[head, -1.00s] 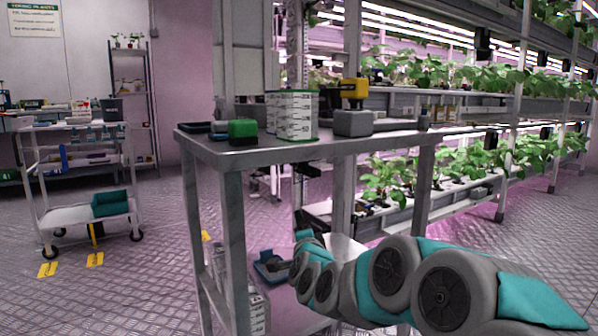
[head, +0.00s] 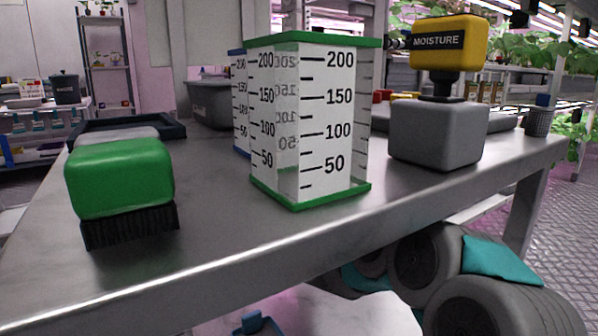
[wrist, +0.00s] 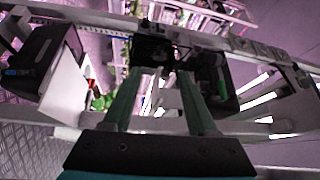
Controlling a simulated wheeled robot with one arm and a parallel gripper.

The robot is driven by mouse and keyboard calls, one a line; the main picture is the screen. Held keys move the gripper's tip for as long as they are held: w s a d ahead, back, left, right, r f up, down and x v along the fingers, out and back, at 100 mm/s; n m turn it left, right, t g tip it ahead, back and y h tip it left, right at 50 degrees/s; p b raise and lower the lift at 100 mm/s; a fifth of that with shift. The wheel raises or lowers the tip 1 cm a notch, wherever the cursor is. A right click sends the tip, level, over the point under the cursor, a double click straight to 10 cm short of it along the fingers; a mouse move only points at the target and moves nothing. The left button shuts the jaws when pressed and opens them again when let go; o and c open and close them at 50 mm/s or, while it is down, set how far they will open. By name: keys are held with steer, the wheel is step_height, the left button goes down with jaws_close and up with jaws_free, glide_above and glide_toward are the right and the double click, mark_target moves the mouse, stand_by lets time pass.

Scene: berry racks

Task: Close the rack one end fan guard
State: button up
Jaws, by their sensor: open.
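I cannot make out the end fan guard for certain in either view. In the wrist view my gripper (wrist: 160,74) shows as two long teal fingers, apart, with nothing seen held between them. A small dark block (wrist: 153,50) on a pale rail lies just past the fingertips; I cannot tell if they touch it. A dark open box with a pale panel (wrist: 62,98) is at the left. In the head view my arm passes low at the right, below the table edge, and my gripper is hidden there.
A metal table (head: 350,225) fills the head view. On it are a green brush (head: 120,178), a clear measuring container (head: 325,120) and a yellow moisture meter on a grey block (head: 437,135). Plant racks (head: 540,60) stand behind at the right. Open floor (head: 570,215) shows at the far right.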

steer(key=w+p, duration=0.1)
steer(key=w, duration=0.7)
steer(key=shift+a+r+p, duration=0.25)
steer(key=shift+r+p, duration=0.15)
steer(key=shift+r, duration=0.05)
jaws_close()
stand_by(1.2)
